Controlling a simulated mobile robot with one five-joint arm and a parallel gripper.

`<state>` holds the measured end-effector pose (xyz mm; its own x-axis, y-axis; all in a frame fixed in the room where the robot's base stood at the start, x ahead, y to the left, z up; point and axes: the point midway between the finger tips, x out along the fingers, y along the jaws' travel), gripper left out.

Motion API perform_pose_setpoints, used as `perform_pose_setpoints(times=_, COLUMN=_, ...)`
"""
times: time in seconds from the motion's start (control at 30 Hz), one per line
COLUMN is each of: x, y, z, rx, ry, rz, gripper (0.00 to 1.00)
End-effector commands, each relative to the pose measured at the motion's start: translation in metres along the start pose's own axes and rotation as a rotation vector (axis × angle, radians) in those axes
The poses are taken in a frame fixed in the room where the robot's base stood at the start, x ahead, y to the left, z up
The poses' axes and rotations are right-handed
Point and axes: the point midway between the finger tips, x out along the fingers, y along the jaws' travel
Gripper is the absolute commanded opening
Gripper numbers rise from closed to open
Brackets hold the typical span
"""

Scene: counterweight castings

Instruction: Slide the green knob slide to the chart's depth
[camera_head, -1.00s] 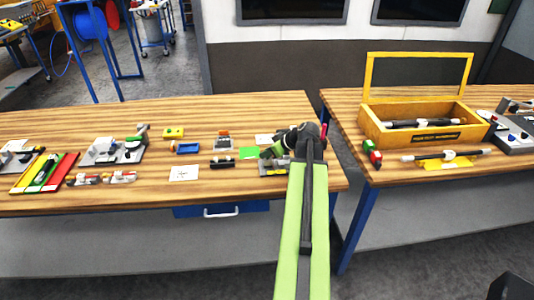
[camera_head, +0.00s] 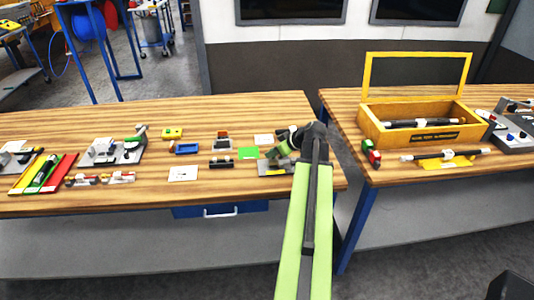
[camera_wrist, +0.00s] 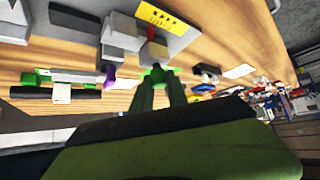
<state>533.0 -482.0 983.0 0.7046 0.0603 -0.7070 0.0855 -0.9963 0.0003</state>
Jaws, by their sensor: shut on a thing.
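My gripper (camera_wrist: 158,82) is shut at its tips on a small bright green piece, which looks like the green knob (camera_wrist: 156,74); the fingers partly hide it. The knob sits by a grey block (camera_wrist: 153,51) with a red part above it. In the head view, my gripper (camera_head: 281,150) is at the right end of the wooden bench, by a grey fixture (camera_head: 277,168); the arm hides part of that area. Which card is the chart, I cannot tell; white cards lie near (camera_head: 263,140) and farther left (camera_head: 184,174). No depth marks are readable.
A gap separates this bench from the right bench, which bears a yellow open box (camera_head: 372,124). Bare wood shows along the back of the left bench.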

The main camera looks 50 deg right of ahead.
Motion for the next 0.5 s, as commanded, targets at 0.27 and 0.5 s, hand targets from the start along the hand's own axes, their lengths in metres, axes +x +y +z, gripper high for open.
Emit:
perform_pose_setpoints(times=0.27, x=0.0001, y=-0.0005, z=0.0002, rx=0.0, ry=0.0, rz=-0.001, gripper=0.26)
perform_pose_setpoints(times=0.5, x=0.0002, y=-0.0005, z=-0.0001, rx=0.0, ry=0.0, rz=-0.001, gripper=0.41)
